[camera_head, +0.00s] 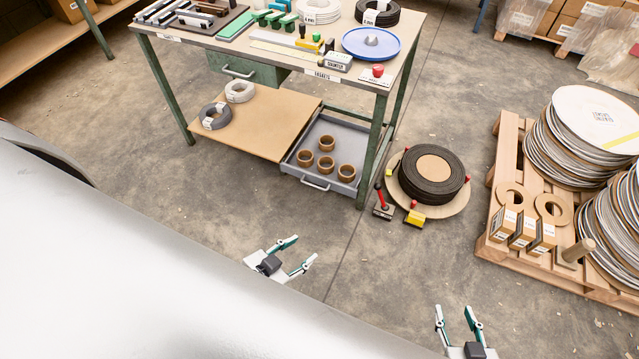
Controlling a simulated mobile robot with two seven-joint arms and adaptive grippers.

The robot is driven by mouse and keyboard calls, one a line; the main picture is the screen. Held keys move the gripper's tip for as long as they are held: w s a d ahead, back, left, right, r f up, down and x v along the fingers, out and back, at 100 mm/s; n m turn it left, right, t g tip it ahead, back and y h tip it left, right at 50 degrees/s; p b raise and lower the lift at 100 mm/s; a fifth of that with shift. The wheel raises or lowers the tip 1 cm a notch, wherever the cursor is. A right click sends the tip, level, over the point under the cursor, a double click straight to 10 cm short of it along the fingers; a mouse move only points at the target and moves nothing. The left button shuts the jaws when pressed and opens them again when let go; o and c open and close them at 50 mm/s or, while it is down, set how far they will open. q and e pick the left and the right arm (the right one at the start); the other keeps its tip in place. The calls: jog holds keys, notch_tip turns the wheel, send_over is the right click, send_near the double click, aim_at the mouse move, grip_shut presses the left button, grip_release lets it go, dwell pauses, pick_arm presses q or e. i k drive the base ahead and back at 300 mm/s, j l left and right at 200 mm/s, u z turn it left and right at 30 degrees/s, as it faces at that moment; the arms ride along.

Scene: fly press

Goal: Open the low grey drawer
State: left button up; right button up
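The low grey drawer (314,186) is under the workbench at its lower right. It is slid out some way, and several brown rings lie in it. Its bar handle (315,185) is on the front face, toward me. My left gripper (305,249) is open and empty, low in front of the drawer and apart from the handle. My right gripper (454,309) is open and empty at the bottom right, far from the drawer. Most of both arms is hidden behind the pale surface in the foreground or out of view.
The workbench (300,62) carries many small tools and a blue dish (371,43). A green drawer (246,70) hangs under its top. A black coil (432,176) lies on the floor right of the bench, with a pallet (507,160) beyond. The floor before the drawer is clear.

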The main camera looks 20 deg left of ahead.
aim_at(351, 138)
jog(key=i+j, duration=0.2)
jog(key=i, duration=0.6)
jog(key=i+j+u, duration=0.15)
jog(key=i, duration=0.65)
